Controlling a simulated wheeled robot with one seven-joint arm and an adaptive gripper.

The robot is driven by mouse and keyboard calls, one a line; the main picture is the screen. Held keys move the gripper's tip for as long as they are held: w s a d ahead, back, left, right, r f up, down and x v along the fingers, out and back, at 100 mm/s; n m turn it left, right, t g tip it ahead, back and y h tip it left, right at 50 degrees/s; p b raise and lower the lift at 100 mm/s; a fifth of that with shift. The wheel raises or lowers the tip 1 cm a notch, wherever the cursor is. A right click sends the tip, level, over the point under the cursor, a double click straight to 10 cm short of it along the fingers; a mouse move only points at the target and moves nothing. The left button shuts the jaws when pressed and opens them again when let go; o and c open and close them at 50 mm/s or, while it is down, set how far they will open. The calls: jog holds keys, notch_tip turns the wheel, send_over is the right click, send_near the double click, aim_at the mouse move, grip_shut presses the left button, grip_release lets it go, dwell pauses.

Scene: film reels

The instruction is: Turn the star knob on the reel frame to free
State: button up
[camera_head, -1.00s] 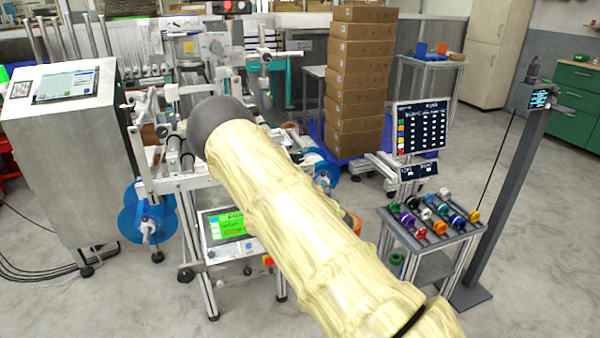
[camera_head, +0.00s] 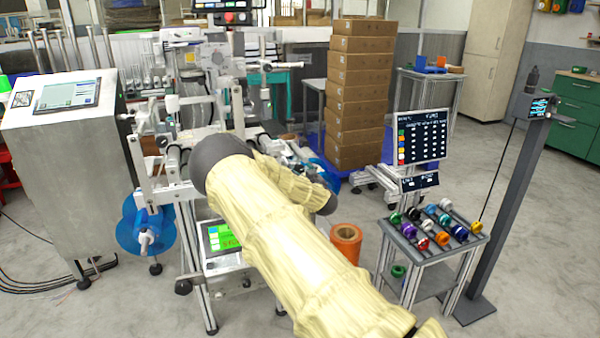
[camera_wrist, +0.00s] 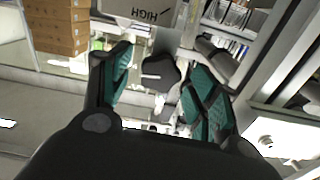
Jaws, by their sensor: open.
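In the wrist view a dark star knob (camera_wrist: 160,74) with a white line on it shows between the two fingers of my gripper (camera_wrist: 160,88). The gripper is open, with teal pads on both sides of the knob and visible gaps; I cannot tell how deep the knob lies between them. A grey plate marked HIGH (camera_wrist: 140,12), upside down in this view, is just beyond the knob. In the head view the reel frame (camera_head: 185,190) stands left of centre. My own arm covers part of it, and the gripper and knob are hidden there.
A blue reel (camera_head: 148,232) hangs at the frame's lower left. A grey console (camera_head: 65,150) stands to the left. An orange roll (camera_head: 346,240) is right of my arm. A small rack with coloured spools (camera_head: 430,228) and a stack of boxes (camera_head: 358,95) stand further right.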

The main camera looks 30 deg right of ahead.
jog(key=shift+w+d, duration=0.1)
jog(key=shift+w, duration=0.3)
jog(key=c, duration=1)
